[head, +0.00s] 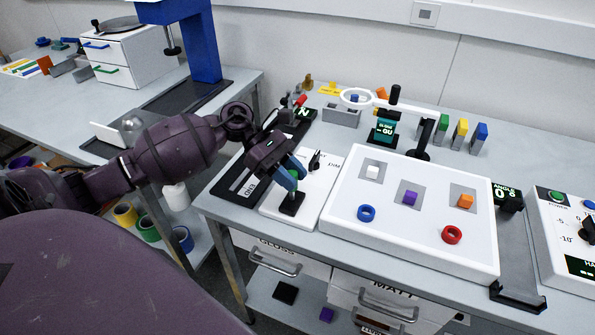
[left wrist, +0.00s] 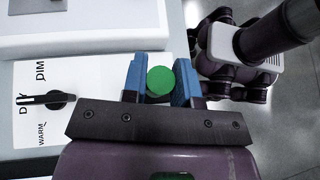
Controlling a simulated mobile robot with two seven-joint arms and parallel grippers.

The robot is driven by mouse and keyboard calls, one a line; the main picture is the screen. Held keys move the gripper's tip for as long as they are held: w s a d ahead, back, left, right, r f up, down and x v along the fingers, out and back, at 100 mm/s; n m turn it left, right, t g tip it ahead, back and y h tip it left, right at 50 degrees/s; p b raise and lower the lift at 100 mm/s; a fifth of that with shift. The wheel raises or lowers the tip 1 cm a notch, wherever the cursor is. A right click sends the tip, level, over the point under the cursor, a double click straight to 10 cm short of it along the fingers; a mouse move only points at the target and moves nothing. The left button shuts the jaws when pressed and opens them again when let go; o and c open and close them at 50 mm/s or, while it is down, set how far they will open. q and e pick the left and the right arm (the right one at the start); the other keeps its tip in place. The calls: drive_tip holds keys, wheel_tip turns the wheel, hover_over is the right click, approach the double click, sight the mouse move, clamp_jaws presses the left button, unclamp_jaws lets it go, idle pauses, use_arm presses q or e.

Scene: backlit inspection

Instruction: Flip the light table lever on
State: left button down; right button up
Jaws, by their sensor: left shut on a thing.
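The light table (head: 340,222) is a large white box on the bench, with blocks on grey squares and two rings on top. Left of it is a white control panel (head: 323,184) with a black knob (head: 315,160), which also shows in the left wrist view (left wrist: 45,99). The lever's green round tip (left wrist: 160,80) lies between the blue fingers of my left gripper (head: 291,173). My left gripper is shut on the lever, above its black base (head: 291,204). The fingers partly hide the lever shaft. My right gripper is not in view.
A display stand (head: 384,130) and a ring-shaped lamp (head: 357,97) stand behind the light table. An angle readout (head: 507,197) and another control panel (head: 570,235) are at the right. A blue column (head: 203,45) rises behind my left arm.

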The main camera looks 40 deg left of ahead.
use_arm(q)
drive_tip(key=s, duration=0.1)
drive_tip(key=m+t, duration=0.1)
drive_tip(key=s+m+t+b, duration=0.1)
drive_tip(key=shift+s+d+f+y, duration=0.3)
drive_tip(key=shift+f, duration=0.05)
drive_tip(key=shift+s+d+f+m+t+b, duration=0.15)
drive_tip(key=shift+s+m+t+b, duration=0.1)
drive_tip(key=shift+s+m+t, duration=0.15)
drive_tip(key=shift+s+d+f+m+t+b, duration=0.1)
drive_tip(key=shift+s+m+t+b, duration=0.2)
drive_tip(key=shift+s+t, duration=0.15)
drive_tip(key=c, duration=0.9)
unclamp_jaws()
drive_tip(key=shift+a, duration=0.15)
drive_tip(key=p+v, duration=0.1)
drive_tip(key=v, duration=0.9)
drive_tip(key=shift+s+a+r, duration=0.1)
drive_tip(key=shift+s+r, duration=0.05)
drive_tip(key=shift+r, duration=0.15)
drive_tip(key=shift+a, duration=0.1)
